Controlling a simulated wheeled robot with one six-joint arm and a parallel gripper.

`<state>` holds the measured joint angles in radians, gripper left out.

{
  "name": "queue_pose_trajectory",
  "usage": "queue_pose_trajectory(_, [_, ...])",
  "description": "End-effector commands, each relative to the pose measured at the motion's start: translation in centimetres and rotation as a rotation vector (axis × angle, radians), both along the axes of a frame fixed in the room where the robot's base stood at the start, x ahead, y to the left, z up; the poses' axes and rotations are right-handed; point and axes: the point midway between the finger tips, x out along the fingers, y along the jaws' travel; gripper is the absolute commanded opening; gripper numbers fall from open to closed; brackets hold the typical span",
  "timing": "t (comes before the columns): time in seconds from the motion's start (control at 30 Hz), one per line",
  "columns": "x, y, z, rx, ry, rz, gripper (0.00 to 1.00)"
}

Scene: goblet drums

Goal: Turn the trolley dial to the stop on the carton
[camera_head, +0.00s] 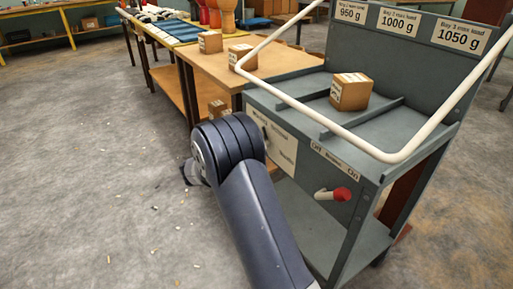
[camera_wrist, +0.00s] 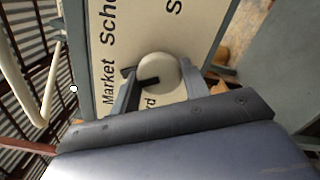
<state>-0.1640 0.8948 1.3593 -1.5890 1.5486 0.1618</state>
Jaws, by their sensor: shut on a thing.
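The grey trolley (camera_head: 345,160) stands at the right in the head view, with a cream label plate on its front. The dial (camera_wrist: 172,72) is a round cream knob with a black bar on that plate in the wrist view. My gripper (camera_wrist: 158,82) is shut on the dial, one finger on each side. In the head view my arm hides the dial and most of the gripper. The plate reads "Market" and a partly cut "Scho". The carton (camera_head: 351,93) sits in a bay on the trolley top; its print is too small to read.
A red-tipped lever (camera_head: 341,194) juts from the trolley front near an "Off" and "On" label. A white rail (camera_head: 405,155) loops around the trolley top. A wooden table (camera_head: 215,68) with more cartons stands behind. The floor at the left is open.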

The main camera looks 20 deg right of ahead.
Motion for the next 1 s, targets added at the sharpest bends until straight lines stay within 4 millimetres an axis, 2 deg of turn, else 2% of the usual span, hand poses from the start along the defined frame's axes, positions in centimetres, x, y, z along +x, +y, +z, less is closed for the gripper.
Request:
queue_pose_trajectory(0.13, [0.0,0.0,-0.1,0.0,0.002,0.0,0.21])
queue_pose_trajectory(0.17, [0.0,0.0,-0.1,0.0,0.002,0.0,0.44])
queue_pose_trajectory(0.4, [0.0,0.0,0.0,0.0,0.002,0.0,0.64])
queue_pose_trajectory(0.73, [-0.1,0.6,0.1,0.001,0.002,0.002,0.65])
queue_pose_trajectory(0.87, [-0.4,2.5,0.2,-0.001,0.004,0.004,0.65])
queue_pose_trajectory(1.0, [-0.9,5.3,0.3,0.0,0.003,0.005,0.65])
